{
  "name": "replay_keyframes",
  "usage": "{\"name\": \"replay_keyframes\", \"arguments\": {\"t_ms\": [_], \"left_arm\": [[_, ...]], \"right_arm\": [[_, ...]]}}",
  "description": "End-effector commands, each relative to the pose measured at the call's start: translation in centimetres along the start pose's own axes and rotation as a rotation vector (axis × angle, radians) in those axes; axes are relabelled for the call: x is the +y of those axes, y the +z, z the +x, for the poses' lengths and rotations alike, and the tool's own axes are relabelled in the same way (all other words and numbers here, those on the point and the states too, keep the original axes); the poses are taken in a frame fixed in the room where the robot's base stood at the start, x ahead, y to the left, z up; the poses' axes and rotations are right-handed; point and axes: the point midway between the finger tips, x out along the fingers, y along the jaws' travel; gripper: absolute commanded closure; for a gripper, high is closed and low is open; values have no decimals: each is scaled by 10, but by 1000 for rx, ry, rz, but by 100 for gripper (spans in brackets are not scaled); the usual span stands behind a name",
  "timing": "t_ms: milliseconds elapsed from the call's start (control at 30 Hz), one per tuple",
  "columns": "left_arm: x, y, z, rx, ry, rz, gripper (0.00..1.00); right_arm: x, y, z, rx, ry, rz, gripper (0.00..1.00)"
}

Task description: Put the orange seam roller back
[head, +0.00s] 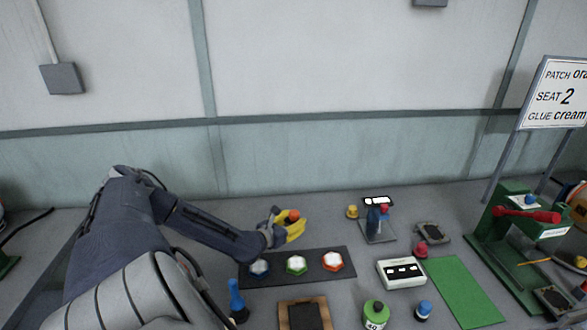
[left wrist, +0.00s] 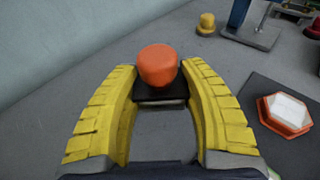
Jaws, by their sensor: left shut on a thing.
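The orange seam roller, as far as it shows, is a rounded orange knob (head: 293,215) above a dark block. In the left wrist view the orange knob (left wrist: 158,65) sits at the tips of my left gripper (left wrist: 160,88), between its yellow fingers. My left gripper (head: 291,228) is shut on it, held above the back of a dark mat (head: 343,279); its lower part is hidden. On the mat lie three white-topped hexagonal pieces, rimmed blue (head: 259,267), green (head: 296,264) and orange (head: 332,261). My right gripper is not in view.
A blue pawn-shaped item (head: 236,298) and a brown-framed pad (head: 305,314) stand in front. Right are a blue stand (head: 375,222), white box (head: 401,272), green bottle (head: 375,314), green mat (head: 462,289) and green press (head: 508,235). A sign (head: 556,95) stands behind.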

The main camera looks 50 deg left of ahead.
Motion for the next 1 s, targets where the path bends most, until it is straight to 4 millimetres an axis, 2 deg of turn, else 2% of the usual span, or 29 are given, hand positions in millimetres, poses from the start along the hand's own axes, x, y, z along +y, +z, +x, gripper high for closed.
{"name": "replay_keyframes", "arguments": {"t_ms": [400,933,967,1000], "left_arm": [[0,-39,10,0,0,0,100],[0,-45,12,0,0,0,100],[0,-45,11,0,0,0,52],[0,-45,11,0,0,0,47]], "right_arm": [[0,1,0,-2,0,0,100],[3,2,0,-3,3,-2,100],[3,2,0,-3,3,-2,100],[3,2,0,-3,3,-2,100]]}}
